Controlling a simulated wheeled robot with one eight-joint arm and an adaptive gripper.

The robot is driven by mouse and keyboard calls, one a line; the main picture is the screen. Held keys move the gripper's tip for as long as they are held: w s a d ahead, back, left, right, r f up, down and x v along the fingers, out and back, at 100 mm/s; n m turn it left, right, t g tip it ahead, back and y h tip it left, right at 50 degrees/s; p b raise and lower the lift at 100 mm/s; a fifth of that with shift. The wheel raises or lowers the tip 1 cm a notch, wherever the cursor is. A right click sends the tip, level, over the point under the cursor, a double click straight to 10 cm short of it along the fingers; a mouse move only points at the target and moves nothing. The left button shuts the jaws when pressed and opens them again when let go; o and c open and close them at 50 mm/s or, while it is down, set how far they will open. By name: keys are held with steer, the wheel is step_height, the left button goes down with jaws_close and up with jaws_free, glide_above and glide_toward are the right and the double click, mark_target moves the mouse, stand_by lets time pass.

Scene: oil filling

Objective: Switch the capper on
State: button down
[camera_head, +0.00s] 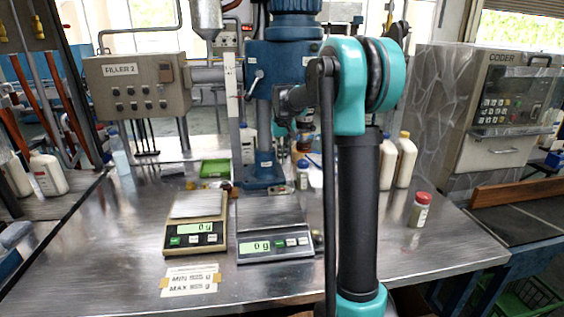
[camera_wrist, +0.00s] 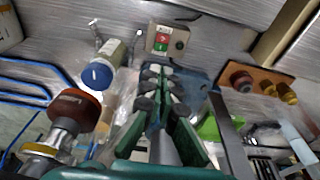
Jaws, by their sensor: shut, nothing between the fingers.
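The capper appears to be the blue column machine (camera_head: 262,75) in the middle of the head view, partly covered by my arm. In the wrist view a small beige switch box (camera_wrist: 165,41) carries a green button and a red button, with a dark round knob beside them. My gripper (camera_wrist: 158,73) has green fingers with grey pads. It is shut and empty, with its tips just below the switch box in the picture. I cannot tell whether they touch it.
A blue-capped bottle (camera_wrist: 103,72) lies left of the fingers in the wrist view. Two scales, one beige (camera_head: 195,238) and one dark (camera_head: 273,247), stand on the metal table (camera_head: 110,250). A red-capped jar (camera_head: 419,210) stands right of my arm. The front left tabletop is clear.

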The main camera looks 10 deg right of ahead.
mark_target(282, 188)
steer(key=f, duration=0.4)
steer(key=w+f, duration=0.1)
steer(key=f, duration=0.6)
steer(key=shift+w+f, duration=0.3)
steer(key=shift+w, duration=0.1)
steer(key=shift+w+f+g, duration=0.25)
steer(key=shift+f+g, duration=0.1)
steer(key=shift+g, duration=0.25)
steer(key=shift+w+f, duration=0.1)
steer(key=shift+w, duration=0.1)
steer(key=shift+s, duration=0.85)
